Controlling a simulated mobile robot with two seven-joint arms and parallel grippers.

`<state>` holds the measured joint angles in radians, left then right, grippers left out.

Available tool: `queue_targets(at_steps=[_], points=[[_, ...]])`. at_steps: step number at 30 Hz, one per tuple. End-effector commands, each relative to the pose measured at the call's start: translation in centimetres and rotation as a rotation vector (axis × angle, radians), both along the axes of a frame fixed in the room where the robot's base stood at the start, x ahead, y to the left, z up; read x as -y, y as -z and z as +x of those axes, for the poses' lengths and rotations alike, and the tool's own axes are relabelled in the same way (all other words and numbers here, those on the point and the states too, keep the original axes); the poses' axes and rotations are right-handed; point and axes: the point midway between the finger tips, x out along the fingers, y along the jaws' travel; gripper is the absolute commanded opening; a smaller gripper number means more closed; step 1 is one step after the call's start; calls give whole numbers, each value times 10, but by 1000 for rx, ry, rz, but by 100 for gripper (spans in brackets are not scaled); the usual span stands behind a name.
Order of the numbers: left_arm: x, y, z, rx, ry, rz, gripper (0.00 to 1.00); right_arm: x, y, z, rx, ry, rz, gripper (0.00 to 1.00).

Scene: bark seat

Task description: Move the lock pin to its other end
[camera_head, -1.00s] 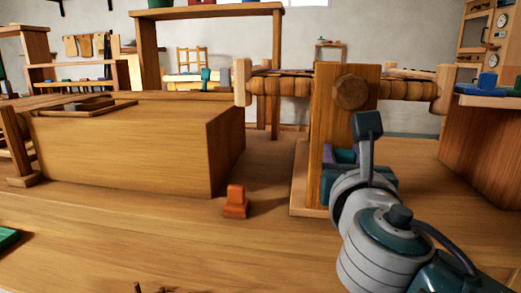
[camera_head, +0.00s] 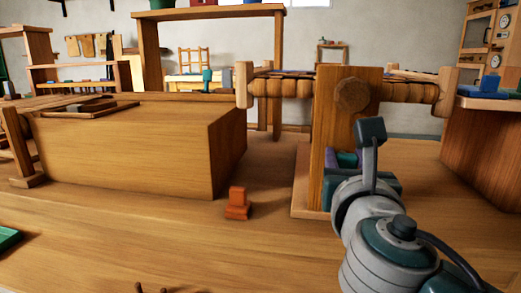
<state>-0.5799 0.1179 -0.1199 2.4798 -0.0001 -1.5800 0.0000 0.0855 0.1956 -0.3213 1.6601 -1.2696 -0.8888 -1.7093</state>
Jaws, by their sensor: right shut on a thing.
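An upright wooden post (camera_head: 338,120) with a round wooden knob (camera_head: 351,95) stands on a base at right of centre. A horizontal roller (camera_head: 290,88) crosses behind it between two wooden end pieces. My right gripper (camera_head: 348,160), teal, is low at the post, reached by my grey and teal arm from the lower right. It is shut; its wrist parts hide most of the fingers. A small purple piece (camera_head: 331,158) shows beside the fingers; it may be the lock pin, but its shape and the grip are mostly hidden. My left gripper is not in view.
A large wooden block (camera_head: 125,145) fills the left of the bench (camera_head: 150,235). A small orange piece (camera_head: 237,206) stands between it and the post. A green tray edge (camera_head: 8,239) shows at far left. The front of the bench is mostly clear.

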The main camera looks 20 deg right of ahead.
Motion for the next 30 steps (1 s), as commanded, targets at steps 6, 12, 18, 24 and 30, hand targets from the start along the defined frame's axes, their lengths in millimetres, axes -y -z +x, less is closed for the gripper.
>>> queue_targets(at_steps=[6, 12, 18, 24, 30], points=[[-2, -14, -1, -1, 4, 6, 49, -12, -1, -19, -1, -1, 0, 0], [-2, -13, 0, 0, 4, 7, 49, -12, -1, -19, 2, -1, 0, 44], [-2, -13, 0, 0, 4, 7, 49, -12, -1, -18, 2, -1, -1, 66], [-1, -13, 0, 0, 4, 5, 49, -11, -1, -18, 1, -1, -1, 72], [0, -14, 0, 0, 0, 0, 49, -16, -1, -24, -1, -2, 0, 72]])
